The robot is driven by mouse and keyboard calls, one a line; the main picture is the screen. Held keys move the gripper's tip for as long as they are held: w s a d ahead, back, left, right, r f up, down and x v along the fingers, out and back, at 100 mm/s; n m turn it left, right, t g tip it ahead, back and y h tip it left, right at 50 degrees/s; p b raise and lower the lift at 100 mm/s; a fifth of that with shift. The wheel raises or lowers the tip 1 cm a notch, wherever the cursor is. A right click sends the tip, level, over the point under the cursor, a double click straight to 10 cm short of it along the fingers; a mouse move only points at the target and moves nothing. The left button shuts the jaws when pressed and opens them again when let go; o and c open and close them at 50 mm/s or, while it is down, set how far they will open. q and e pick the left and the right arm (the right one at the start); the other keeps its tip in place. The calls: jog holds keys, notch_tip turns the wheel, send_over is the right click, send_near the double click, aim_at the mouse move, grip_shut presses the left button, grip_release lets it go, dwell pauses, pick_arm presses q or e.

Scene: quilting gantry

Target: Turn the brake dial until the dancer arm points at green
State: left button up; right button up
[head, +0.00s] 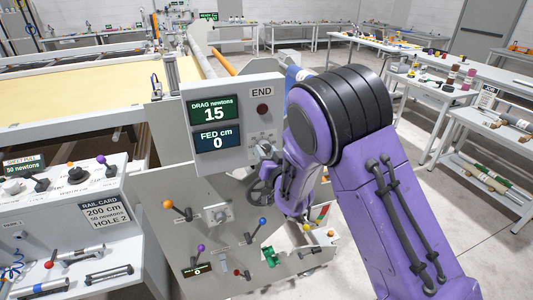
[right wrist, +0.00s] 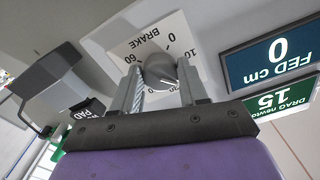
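The brake dial (right wrist: 160,70) is a grey knob on a white plate marked BRAKE, upside down in the right wrist view. My right gripper (right wrist: 159,78) has one finger on each side of the dial and looks shut on it. In the head view my purple right arm covers most of the dial and gripper. The drag display (head: 214,112) reads 15 newtons. A coloured scale (head: 320,212) with red, yellow and green shows partly beside my arm. I cannot make out where the dancer arm points. My left gripper is in neither view.
The fed display (head: 217,140) reads 0 cm. A rail card (head: 103,214) reads 200 cm, 50 newtons, hole 2. Below the display box, a grey panel (head: 215,255) carries several coloured-knob levers. A control box (head: 50,200) stands at left.

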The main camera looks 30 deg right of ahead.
jog(key=shift+m, duration=0.4)
jog(key=shift+a+r+m+b, duration=0.1)
jog(key=shift+m+b, duration=0.3)
jog(key=shift+m, duration=2.6)
jog(key=o, duration=1.1)
jog(key=shift+c, duration=0.2)
